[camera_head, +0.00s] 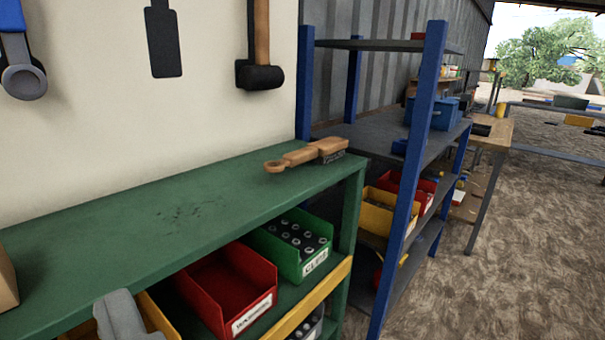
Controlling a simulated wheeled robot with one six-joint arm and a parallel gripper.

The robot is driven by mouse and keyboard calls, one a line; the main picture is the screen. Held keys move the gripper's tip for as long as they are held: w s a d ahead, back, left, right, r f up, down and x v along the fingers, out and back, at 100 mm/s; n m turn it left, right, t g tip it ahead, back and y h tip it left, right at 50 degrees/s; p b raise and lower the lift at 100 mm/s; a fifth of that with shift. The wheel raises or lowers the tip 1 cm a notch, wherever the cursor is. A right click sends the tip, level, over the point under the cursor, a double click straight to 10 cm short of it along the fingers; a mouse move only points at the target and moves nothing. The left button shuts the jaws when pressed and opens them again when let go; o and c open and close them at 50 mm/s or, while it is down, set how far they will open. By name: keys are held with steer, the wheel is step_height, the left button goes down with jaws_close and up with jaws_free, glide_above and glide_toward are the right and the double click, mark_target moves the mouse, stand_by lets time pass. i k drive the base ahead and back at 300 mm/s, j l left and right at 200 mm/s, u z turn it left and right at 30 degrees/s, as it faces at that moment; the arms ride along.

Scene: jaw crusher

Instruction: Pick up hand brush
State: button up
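The hand brush (308,154) lies on the green bench top (150,225), near its right end. It has a light wooden handle with a ring-shaped end pointing left, and dark bristles show under its right part. Nothing touches it except the bench. A grey blunt piece (122,316) at the bottom left edge looks like part of my gripper. It is well apart from the brush, lower and to the left in the picture. The fingertips cannot be made out, so its opening is unclear.
Under the bench top are a red bin (228,290) and a green bin (291,244) of metal parts. A hammer (260,70) hangs on the wall behind. A blue-post shelf (415,130) stands close to the right. The bench top around the brush is clear.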

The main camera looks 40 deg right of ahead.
mark_target(323, 151)
steer(key=z, duration=1.15)
